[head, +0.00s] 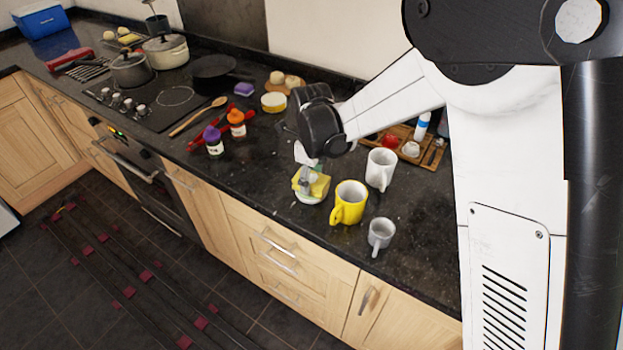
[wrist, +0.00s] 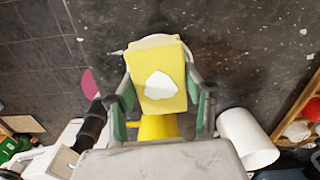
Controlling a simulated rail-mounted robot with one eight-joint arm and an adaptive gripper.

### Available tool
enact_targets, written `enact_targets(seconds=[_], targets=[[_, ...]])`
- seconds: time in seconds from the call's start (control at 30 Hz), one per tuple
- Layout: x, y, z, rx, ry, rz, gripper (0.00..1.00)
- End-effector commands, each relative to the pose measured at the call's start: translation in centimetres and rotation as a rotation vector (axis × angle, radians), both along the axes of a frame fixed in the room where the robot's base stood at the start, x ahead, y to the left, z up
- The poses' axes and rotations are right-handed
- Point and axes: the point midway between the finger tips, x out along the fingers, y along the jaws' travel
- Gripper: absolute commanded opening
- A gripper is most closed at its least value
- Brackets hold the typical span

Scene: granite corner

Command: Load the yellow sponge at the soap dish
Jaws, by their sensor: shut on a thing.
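The yellow sponge (head: 321,186) is between the fingers of my gripper (head: 311,178), which is shut on it. In the wrist view the sponge (wrist: 158,55) fills the space between the two green-padded fingers (wrist: 160,82), with a white patch on its face. The pale soap dish (head: 308,198) is directly below the sponge in the head view, mostly covered by it. In the wrist view only a whitish rim of the dish (wrist: 118,52) shows beside the sponge. I cannot tell whether sponge and dish touch.
A yellow mug (head: 349,203) stands close to the right of the dish, with a white mug (head: 381,169) and a grey cup (head: 380,234) beyond. Two small bottles (head: 213,141) (head: 236,124) stand to the left. A wooden tray (head: 434,160) lies behind. The counter's front edge is near.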

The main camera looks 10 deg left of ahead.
Motion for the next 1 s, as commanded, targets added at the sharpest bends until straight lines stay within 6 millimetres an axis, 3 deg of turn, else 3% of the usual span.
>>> enact_targets(seconds=[0.37,1.0], targets=[[0.0,0.0,0.2,-0.001,0.001,0.000,0.24],[0.0,0.0,4.5,0.000,0.000,0.000,0.24]])
